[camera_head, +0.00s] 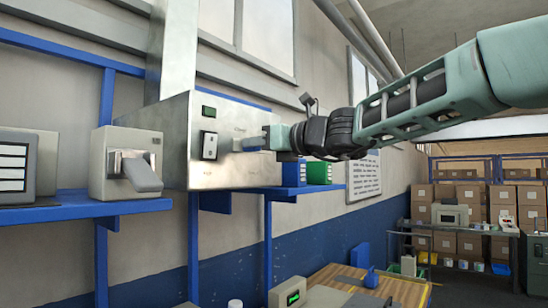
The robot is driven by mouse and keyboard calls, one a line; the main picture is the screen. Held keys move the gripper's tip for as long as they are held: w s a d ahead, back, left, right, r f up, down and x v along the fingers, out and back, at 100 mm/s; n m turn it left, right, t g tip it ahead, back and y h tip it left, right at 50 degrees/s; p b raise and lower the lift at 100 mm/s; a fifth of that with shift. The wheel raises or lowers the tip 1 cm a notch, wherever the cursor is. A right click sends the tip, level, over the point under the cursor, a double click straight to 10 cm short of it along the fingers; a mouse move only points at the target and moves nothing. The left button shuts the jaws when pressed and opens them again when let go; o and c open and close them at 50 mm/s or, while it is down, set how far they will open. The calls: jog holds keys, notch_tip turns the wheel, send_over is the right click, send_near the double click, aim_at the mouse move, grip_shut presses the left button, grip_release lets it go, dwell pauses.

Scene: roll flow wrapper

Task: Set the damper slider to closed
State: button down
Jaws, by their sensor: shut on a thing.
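A metal control box (172,130) is mounted on the wall above a blue shelf. On its front panel, a pale grey slider handle (247,145), which I take for the damper slider, sticks out toward my gripper. My gripper (268,140) comes in from the right and is shut at the handle's end. The fingertips are small in the picture and partly hide the handle and its slot. The small lettering above and below the slider is too faint to read, so I cannot tell its setting.
A lever box (125,172) stands on the blue shelf (85,211) further left. A wooden table (400,290) is lower right.

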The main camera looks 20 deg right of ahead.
jog(key=shift+s+a, duration=0.45)
jog(key=shift+a, duration=0.25)
jog(key=c, duration=1.2)
grip_release()
jog(key=shift+s+a, duration=0.1)
jog(key=shift+s, duration=0.05)
